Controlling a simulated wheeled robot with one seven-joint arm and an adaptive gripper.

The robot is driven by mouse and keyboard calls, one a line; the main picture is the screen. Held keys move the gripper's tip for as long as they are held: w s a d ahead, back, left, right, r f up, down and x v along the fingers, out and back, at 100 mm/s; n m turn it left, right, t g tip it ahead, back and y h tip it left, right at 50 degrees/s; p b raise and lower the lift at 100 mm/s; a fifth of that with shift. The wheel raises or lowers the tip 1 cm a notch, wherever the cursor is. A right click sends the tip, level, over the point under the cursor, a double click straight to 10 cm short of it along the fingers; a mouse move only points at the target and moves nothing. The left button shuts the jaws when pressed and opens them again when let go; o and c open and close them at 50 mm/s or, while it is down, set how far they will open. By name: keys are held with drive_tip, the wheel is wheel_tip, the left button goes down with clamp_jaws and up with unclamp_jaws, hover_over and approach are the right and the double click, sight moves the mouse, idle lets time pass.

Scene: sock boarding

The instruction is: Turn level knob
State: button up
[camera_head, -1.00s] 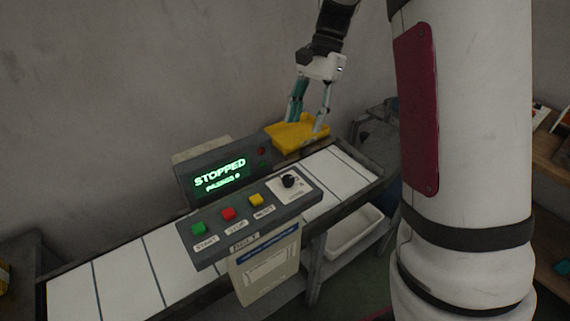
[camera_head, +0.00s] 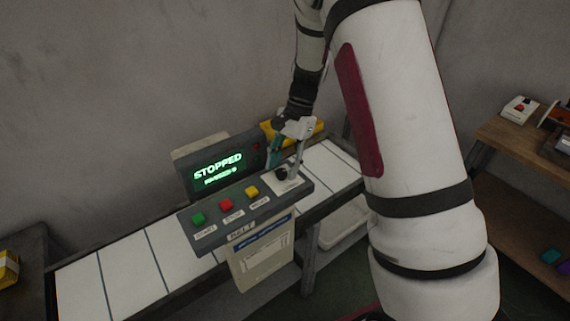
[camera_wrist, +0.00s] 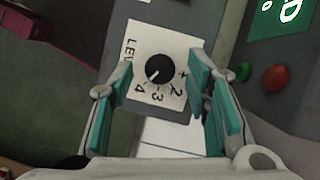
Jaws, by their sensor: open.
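The level knob (camera_wrist: 159,69) is black and round with a white pointer mark, set on a white dial plate (camera_wrist: 140,40) with the numbers 2, 3 and 4 readable. The pointer is aimed toward the lower left in the wrist view, near the 4. In the head view the knob (camera_head: 281,173) sits at the right end of the grey control panel (camera_head: 240,219). My gripper (camera_wrist: 162,84) is open, with one teal-padded finger on each side of the knob in the wrist view. I see no clear contact. In the head view my gripper (camera_head: 285,158) is just above the knob.
Green (camera_head: 198,218), red (camera_head: 226,205) and yellow (camera_head: 252,191) buttons line the panel left of the knob. The display (camera_head: 218,168) reads STOPPED. A yellow tray (camera_head: 314,128) lies behind my gripper. The white conveyor belt (camera_head: 125,262) runs under the panel.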

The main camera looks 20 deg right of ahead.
drive_tip(key=shift+f, duration=0.2)
drive_tip(key=shift+c, duration=0.3)
clamp_jaws()
